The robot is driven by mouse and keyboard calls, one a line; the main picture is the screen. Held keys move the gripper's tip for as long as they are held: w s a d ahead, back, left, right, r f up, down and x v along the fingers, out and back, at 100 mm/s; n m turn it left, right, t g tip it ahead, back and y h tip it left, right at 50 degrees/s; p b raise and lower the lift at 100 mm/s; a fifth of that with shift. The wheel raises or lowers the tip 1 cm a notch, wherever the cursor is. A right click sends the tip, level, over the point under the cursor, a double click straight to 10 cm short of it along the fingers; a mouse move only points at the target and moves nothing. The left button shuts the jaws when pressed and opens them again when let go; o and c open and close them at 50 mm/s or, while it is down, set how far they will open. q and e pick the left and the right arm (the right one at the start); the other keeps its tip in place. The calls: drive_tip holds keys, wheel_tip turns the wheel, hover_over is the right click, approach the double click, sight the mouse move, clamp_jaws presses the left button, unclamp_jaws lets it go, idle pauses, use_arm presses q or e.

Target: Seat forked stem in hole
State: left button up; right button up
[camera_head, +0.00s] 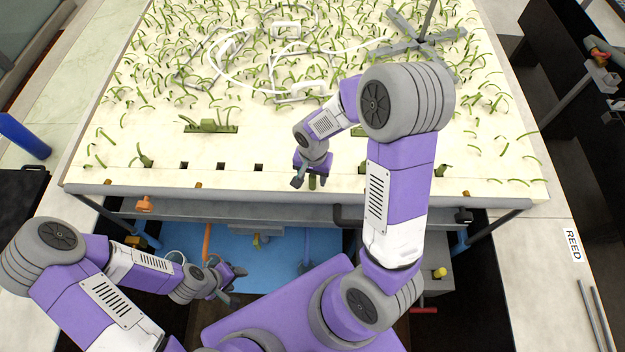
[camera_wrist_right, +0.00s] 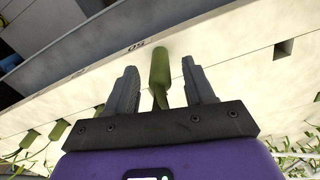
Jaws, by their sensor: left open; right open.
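A green stem (camera_wrist_right: 160,70) with a thick end and a thinner stalk lies between the open fingers of my right gripper (camera_wrist_right: 158,90) in the right wrist view. I see no clear contact with either finger. In the head view my right gripper (camera_head: 306,182) is low at the front edge of the pale planted board (camera_head: 215,148), with a bit of the green stem (camera_head: 312,183) beside it. Dark square holes (camera_head: 221,166) line the front of the board; one hole (camera_wrist_right: 283,48) also shows in the wrist view. My left gripper (camera_head: 228,281) is open and empty below the board's front edge.
Many green stems and a loop of white tubing (camera_head: 222,62) cover the board behind. A grey cross-shaped stand (camera_head: 420,44) stands at the back right. A grey rail (camera_head: 260,193) runs along the front edge, with a blue surface (camera_head: 285,262) below.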

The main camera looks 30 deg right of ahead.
clamp_jaws()
drive_tip(key=shift+r, duration=0.15)
